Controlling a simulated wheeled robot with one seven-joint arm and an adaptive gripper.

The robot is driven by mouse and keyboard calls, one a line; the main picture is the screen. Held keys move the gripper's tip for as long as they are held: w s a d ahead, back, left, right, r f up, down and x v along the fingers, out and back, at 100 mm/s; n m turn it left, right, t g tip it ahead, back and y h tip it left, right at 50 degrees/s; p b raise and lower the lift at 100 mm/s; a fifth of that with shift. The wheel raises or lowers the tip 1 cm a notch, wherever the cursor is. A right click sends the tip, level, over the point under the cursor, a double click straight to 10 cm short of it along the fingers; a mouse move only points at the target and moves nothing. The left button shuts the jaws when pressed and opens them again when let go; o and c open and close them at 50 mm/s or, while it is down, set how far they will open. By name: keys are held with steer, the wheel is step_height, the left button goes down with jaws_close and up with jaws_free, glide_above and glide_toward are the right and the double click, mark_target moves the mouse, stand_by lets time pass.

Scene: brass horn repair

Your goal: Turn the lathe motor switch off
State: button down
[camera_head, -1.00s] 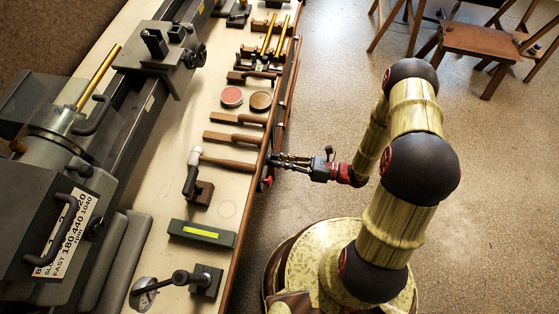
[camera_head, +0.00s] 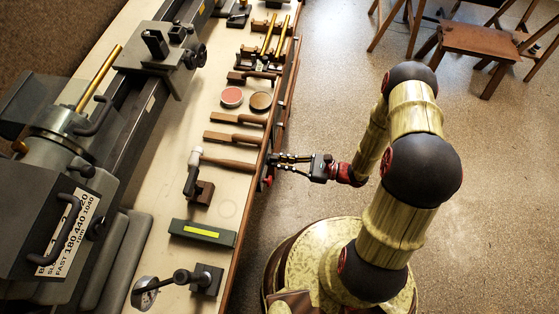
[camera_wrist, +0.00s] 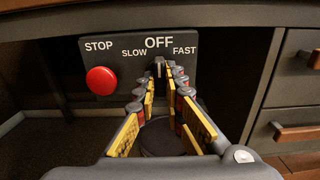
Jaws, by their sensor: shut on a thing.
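The motor switch lever (camera_wrist: 158,66) is a small dark upright piece on a dark control panel (camera_wrist: 104,58), directly below the word OFF, between SLOW and FAST. My gripper (camera_wrist: 166,76) has its yellow-padded fingers on either side of the lever and is shut on it; the fingertips partly hide its lower part. A round red STOP button (camera_wrist: 101,81) sits left of the fingers, apart from them. In the head view my gripper (camera_head: 276,158) reaches left to the bench front, and the lever is not distinguishable there. The lathe (camera_head: 62,140) stands at the bench's left.
Drawers (camera_wrist: 296,134) stand right of the panel. A wooden stool (camera_head: 480,42) is at the back right. Open floor lies right of the bench.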

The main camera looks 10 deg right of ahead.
stand_by(0.3)
steer(key=c, duration=1.9)
jaws_free()
steer(key=v, duration=1.2)
